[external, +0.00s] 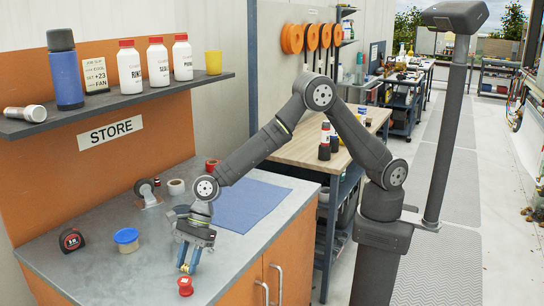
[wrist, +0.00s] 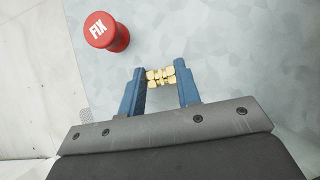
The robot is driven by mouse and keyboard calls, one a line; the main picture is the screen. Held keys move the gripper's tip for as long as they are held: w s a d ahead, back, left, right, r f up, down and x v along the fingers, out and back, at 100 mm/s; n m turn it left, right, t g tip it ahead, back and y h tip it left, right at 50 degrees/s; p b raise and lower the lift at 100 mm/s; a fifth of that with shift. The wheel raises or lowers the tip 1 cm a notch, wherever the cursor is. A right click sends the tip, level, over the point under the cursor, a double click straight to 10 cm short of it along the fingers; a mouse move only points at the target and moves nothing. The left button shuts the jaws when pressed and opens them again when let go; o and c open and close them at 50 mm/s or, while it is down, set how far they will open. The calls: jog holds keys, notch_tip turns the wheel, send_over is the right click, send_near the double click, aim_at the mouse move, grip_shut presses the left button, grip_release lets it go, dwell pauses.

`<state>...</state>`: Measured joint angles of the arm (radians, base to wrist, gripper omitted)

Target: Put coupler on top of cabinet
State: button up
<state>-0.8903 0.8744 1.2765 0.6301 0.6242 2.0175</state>
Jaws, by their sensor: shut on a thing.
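The coupler (wrist: 161,77), a small brass fitting with hex-like sections, lies crosswise between the two blue fingers of my gripper (wrist: 161,82) in the wrist view. My gripper (external: 188,268) is shut on it, with a finger at each end. In the external view the gripper points down, low over the grey top of the orange cabinet (external: 100,271), near its front edge. A small brassy bit of the coupler (external: 185,268) shows at the fingertips. I cannot tell whether it touches the top.
A red spool marked FIX (wrist: 106,34) stands close to the fingertips, also in the external view (external: 185,287). A blue-lidded jar (external: 126,240), tape measure (external: 71,240), tape dispenser (external: 148,193) and blue mat (external: 240,204) are on the cabinet top. A loaded shelf (external: 115,103) hangs above.

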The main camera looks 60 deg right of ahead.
jog(key=o, duration=1)
jog(key=shift+f, duration=0.1)
jog(key=v, duration=1.2)
